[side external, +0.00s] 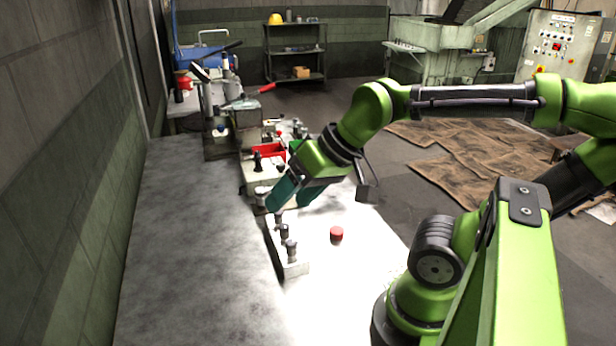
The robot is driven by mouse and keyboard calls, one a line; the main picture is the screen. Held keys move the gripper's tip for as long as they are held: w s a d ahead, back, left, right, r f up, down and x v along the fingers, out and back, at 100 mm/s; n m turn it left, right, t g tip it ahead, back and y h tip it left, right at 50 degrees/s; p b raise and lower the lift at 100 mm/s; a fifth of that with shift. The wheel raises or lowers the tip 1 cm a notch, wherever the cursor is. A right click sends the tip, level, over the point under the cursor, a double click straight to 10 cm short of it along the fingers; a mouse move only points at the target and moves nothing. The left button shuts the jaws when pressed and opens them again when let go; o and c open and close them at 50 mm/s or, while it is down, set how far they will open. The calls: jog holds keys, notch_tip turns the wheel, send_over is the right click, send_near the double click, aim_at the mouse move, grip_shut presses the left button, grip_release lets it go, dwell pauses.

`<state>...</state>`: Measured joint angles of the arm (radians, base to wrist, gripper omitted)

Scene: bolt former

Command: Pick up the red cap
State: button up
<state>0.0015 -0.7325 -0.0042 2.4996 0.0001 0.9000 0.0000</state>
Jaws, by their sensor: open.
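The red cap (337,233) is a small round red piece. It lies on the bright white part of the table, in the lower middle of the side external view, with clear surface around it. My gripper (288,206) is open, with two teal fingers pointing down and to the left. It is above and to the left of the red cap, apart from it, close to the grey posts on the white block. I see nothing between its fingers. Whether the fingertips touch anything below them cannot be told.
A white block with several grey bolt-like posts (291,250) stands left of the cap. Behind it are a red bin (268,150), other small parts and a lever press (217,125). The grey bench surface (190,240) at left is clear. A wall bounds the left side.

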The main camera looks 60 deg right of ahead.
jog(key=w+d+f+m+g, duration=0.2)
jog(key=w+d+f+m, duration=0.1)
jog(key=d+m, duration=0.25)
jog(key=m+g+h, duration=0.2)
jog(key=m+g, duration=0.3)
jog(key=m, duration=2.6)
send_over(338, 231)
jog(key=f, duration=1.5)
jog(key=shift+w+f, duration=0.2)
jog(key=shift+w, duration=0.15)
jog(key=shift+s+f, duration=0.2)
jog(key=shift+f, duration=1.2)
jog(key=shift+s+f, duration=0.15)
jog(key=shift+f, duration=1.2)
